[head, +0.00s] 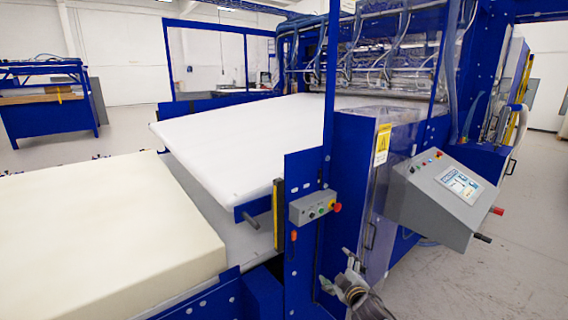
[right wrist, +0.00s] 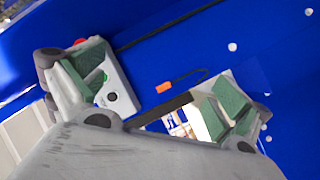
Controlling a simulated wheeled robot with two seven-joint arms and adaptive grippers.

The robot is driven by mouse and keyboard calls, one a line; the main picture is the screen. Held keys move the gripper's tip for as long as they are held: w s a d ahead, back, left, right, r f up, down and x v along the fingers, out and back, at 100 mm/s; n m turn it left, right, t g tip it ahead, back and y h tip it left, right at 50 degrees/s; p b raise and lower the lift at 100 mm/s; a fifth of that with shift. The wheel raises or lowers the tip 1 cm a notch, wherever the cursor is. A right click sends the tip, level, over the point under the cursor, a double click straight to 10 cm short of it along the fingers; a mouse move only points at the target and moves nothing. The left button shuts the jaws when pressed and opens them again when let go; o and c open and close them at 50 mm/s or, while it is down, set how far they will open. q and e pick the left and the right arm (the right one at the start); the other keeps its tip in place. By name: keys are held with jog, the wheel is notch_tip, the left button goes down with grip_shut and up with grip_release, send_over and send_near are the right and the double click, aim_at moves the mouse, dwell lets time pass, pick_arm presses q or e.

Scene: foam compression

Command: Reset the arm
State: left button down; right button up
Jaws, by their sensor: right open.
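My right gripper (head: 341,276) is at the bottom of the head view, in front of the blue machine frame and below a small grey button box (head: 315,207). In the right wrist view its two green-padded fingers (right wrist: 158,86) stand wide apart with nothing between them. The button box (right wrist: 120,92) shows partly behind the left finger there, with a red knob, a green button and a black button. An orange piece (right wrist: 165,88) on the blue panel shows between the fingers. My left gripper is not in view.
A thick cream foam block (head: 90,235) lies on the left. A white platform (head: 245,140) leads into the blue machine. A grey control console (head: 440,193) with a screen juts out right of my right gripper. Grey floor (head: 500,270) is clear at the lower right.

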jog(key=s+d+f+m+g+h, duration=0.1)
jog(key=s+f+m+g, duration=0.25)
jog(key=s, duration=0.85)
jog(key=s+d+f+m+g+h, duration=0.1)
jog(key=s+d+f+m+g, duration=0.2)
jog(key=s, duration=1)
jog(key=s+f+m+g+h, duration=0.1)
jog(key=s+m+g, duration=0.3)
jog(key=s, duration=0.8)
notch_tip(320, 180, down, 35)
jog(key=s+n+g+b, duration=0.1)
jog(key=s+g+b, duration=0.1)
jog(key=s+g, duration=0.1)
jog(key=s+d+f, duration=0.2)
jog(key=s+f, duration=0.8)
jog(key=s, duration=0.1)
jog(key=s+d+f+b, duration=0.1)
jog(key=s+d+f, duration=0.1)
jog(key=s+f, duration=0.9)
jog(key=shift+f+g, duration=0.3)
jog(key=shift+g, duration=0.15)
